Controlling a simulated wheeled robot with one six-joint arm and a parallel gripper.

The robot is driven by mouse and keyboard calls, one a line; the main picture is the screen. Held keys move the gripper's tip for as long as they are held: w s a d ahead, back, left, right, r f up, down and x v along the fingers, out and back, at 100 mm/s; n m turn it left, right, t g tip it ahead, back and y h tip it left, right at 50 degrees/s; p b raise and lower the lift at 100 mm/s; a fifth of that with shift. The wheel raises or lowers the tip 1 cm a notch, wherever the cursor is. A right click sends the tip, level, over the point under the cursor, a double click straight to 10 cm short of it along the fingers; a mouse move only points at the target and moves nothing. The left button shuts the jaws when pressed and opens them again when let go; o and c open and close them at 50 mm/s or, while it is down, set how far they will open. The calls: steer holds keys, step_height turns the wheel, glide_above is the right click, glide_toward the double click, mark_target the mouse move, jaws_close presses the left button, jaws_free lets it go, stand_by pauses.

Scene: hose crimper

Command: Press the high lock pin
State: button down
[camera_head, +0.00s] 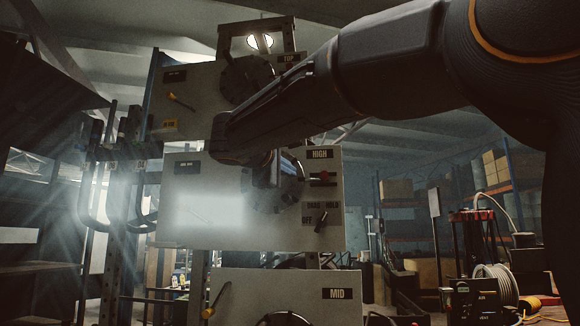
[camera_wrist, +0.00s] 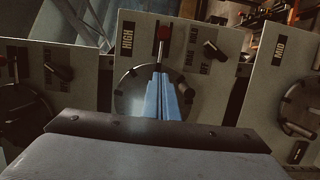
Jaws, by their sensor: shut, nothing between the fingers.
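The high panel (camera_head: 240,232) is pale and carries a "HIGH" label (camera_head: 320,154). In the wrist view the red knob (camera_wrist: 163,33) shows above my gripper (camera_wrist: 164,74), beside the turned "HIGH" label. My gripper's blue fingers are shut and empty, over the panel's round crimp head (camera_wrist: 128,97). Their tips appear close to the lower end of the pin's shaft; I cannot tell whether they touch it. In the head view my arm covers part of the crimp head, and the fingertips cannot be made out.
A switch (camera_head: 321,220) marked "HOLD" and "OFF" sits below the pin. The top panel (camera_head: 190,100) is above and the mid panel (camera_head: 240,285) below. Hoses (camera_head: 92,195) hang at the left. A cable reel (camera_head: 492,285) stands at the right.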

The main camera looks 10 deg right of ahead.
steer(key=p, duration=0.3)
glide_toward(313, 178)
steer(key=w, duration=0.3)
steer(key=d, duration=0.1)
steer(key=s+d, duration=0.1)
steer(key=d, duration=0.1)
steer(key=shift+s+d+f+p, duration=0.1)
steer(key=shift+s+f+p, duration=0.1)
steer(key=shift+f+p, duration=0.15)
